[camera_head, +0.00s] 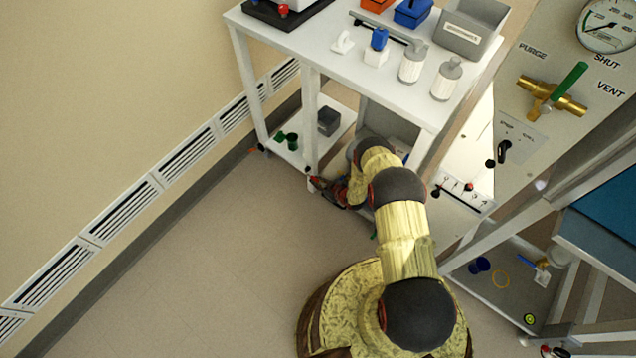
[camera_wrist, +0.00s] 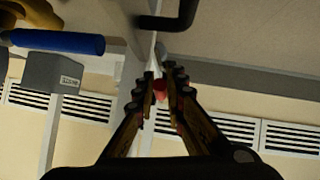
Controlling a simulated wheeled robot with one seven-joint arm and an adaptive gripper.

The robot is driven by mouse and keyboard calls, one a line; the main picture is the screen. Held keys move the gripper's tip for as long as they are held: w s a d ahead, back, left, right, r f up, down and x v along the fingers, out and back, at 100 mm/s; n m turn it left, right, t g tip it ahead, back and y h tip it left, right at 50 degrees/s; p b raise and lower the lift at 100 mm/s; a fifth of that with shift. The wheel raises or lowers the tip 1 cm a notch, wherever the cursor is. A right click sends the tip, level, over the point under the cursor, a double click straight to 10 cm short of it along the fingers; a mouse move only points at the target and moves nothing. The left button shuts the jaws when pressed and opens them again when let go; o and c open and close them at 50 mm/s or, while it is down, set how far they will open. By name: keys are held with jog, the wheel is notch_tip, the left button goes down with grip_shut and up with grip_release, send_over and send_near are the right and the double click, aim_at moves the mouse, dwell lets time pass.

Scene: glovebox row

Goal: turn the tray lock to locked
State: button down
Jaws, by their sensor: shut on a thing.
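My gripper (camera_head: 328,188) is low by the front leg of the white bench in the head view, mostly hidden by my own arm. In the wrist view my gripper (camera_wrist: 167,78) has its two fingers close together around a small red knob (camera_wrist: 160,88). The knob shows between the fingers, beside a pale upright post. I take the red knob to be the tray lock's handle, but no label on it shows. The fingers hide its mount, and I cannot read its locked or unlocked position.
The white bench (camera_head: 385,88) carries bottles, blue and orange bins and a grey bin (camera_head: 470,27). A brass valve with a green handle (camera_head: 570,80) is on the right panel. A black bent handle (camera_wrist: 170,20) and blue bar (camera_wrist: 58,42) are near my gripper. Floor at left is clear.

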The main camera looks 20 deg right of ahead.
jog(key=shift+f+t, duration=0.3)
jog(key=shift+f, duration=0.05)
dwell(0.4)
jog(key=c, duration=1.8)
grip_release()
jog(key=v, duration=1.2)
jog(key=shift+d+f, duration=0.15)
jog(key=shift+f, duration=0.05)
jog(key=shift+c, duration=0.4)
